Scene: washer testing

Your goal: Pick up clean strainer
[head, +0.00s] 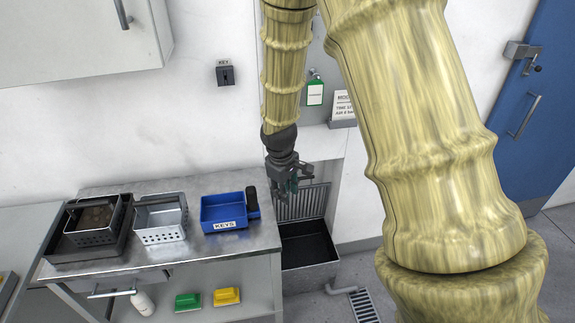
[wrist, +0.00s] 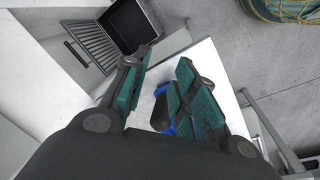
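The clean strainer (head: 162,235) is a bright metal basket with a perforated front and an upright handle. It stands on the metal table in the head view, left of the blue tray. A second strainer (head: 97,238), with brown matter inside, sits in a dark tray at the table's left. My gripper (head: 291,190) hangs beyond the table's right end, near the sink and apart from both strainers. In the wrist view its teal-padded fingers (wrist: 165,90) are spread with nothing held between them. Neither strainer can be made out in the wrist view.
A blue tray marked KEYS (head: 223,225) with a dark object beside it stands at the table's right. The metal table (head: 205,256) has bare space along its front. A dark sink (head: 308,250) lies right of it. A wall cabinet (head: 70,45) hangs at upper left.

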